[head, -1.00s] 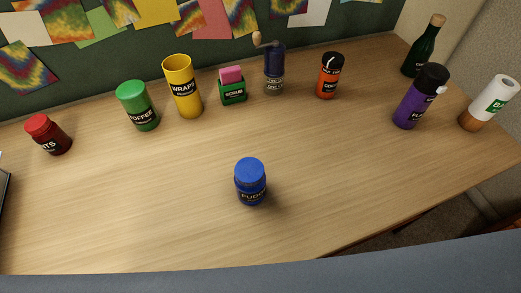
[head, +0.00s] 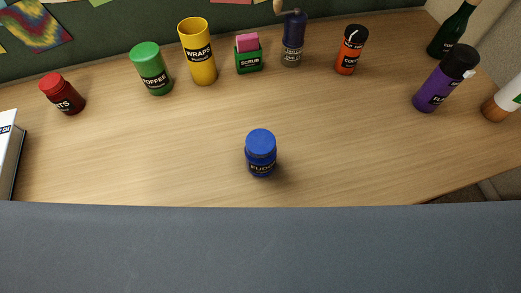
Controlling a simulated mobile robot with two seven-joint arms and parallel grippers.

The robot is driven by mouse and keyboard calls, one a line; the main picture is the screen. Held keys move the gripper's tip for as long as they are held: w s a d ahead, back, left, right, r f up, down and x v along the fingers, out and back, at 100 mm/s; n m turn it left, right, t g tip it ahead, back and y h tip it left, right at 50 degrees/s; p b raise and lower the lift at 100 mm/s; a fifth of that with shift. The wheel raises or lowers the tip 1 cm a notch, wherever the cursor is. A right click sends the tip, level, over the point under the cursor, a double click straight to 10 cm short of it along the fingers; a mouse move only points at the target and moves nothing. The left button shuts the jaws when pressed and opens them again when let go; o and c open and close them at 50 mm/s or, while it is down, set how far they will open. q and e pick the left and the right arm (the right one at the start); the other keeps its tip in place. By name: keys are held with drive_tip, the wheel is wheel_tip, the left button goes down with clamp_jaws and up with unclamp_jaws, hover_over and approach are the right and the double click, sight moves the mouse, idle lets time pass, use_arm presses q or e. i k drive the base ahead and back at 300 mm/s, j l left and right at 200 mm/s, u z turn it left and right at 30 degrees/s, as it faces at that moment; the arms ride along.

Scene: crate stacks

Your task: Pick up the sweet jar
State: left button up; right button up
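A blue jar (head: 261,155) with a blue lid stands upright near the middle front of the wooden table; its label reads "FUDGE", partly legible. A green-lidded jar (head: 152,70) stands at the back left, its label reading "OFFEE" with the first letter out of sight. A red jar (head: 64,95) with a label ending in "TS" stands at the far left. Neither of my grippers is in view.
Along the table's (head: 190,140) back stand a yellow wraps tube (head: 198,55), green scrub box (head: 249,60), grinder (head: 293,40) and orange canister (head: 351,50). A purple flask (head: 442,83) and green bottle (head: 452,35) stand right. A white binder-like object (head: 8,150) is left. Table around the blue jar is clear.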

sight(259, 167)
drive_tip(key=k+l, duration=0.2)
drive_tip(key=k, duration=0.3)
drive_tip(key=k+l, duration=0.2)
drive_tip(key=k, duration=0.25)
